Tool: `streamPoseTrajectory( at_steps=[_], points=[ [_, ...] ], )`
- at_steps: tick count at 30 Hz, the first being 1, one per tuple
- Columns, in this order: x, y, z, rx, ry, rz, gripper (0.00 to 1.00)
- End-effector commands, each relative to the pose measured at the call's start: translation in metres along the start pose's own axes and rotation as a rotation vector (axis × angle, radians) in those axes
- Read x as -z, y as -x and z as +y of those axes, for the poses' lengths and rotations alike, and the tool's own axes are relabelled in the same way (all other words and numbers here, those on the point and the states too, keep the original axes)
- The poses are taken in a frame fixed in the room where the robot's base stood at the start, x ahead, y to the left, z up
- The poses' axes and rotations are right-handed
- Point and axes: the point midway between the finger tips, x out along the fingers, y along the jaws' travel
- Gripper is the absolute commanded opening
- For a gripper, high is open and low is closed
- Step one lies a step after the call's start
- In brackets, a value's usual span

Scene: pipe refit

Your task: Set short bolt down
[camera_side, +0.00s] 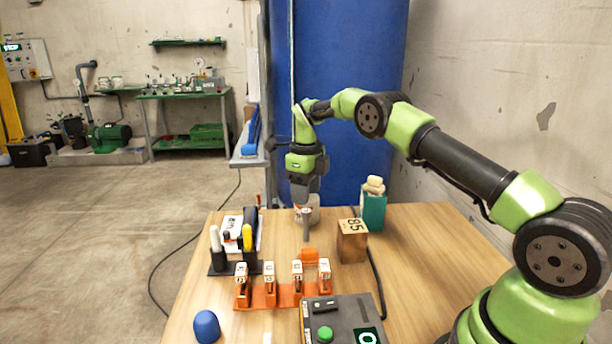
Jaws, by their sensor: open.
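A small grey bolt-like piece (306,226) is upright near the far middle of the wooden table, seen just below my gripper. My gripper (304,201) points down over it with open jaws. The fingertips are small and overlap the piece and a pale cup behind, so I cannot tell whether they touch the piece. I also cannot tell whether its lower end rests on the table.
A pale cup (313,212) stands behind the grey piece. A wooden block (352,246) and teal box (373,215) are to the right. An orange rack (284,296), pen stand (221,265), control box (346,312) and blue dome (206,327) are nearer.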

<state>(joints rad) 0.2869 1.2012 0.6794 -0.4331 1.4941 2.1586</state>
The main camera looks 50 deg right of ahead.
Motion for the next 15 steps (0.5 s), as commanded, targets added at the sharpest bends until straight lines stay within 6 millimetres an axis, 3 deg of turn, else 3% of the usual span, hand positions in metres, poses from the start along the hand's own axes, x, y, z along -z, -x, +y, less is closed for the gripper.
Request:
streamPoseTrajectory(
  at_steps=[4, 15],
  points=[
    [-0.001, 0.027, -0.001, 0.003, 0.001, -0.003, 0.51],
    [-0.001, 0.058, 0.005, 0.005, 0.071, -0.017, 0.51]
  ],
)
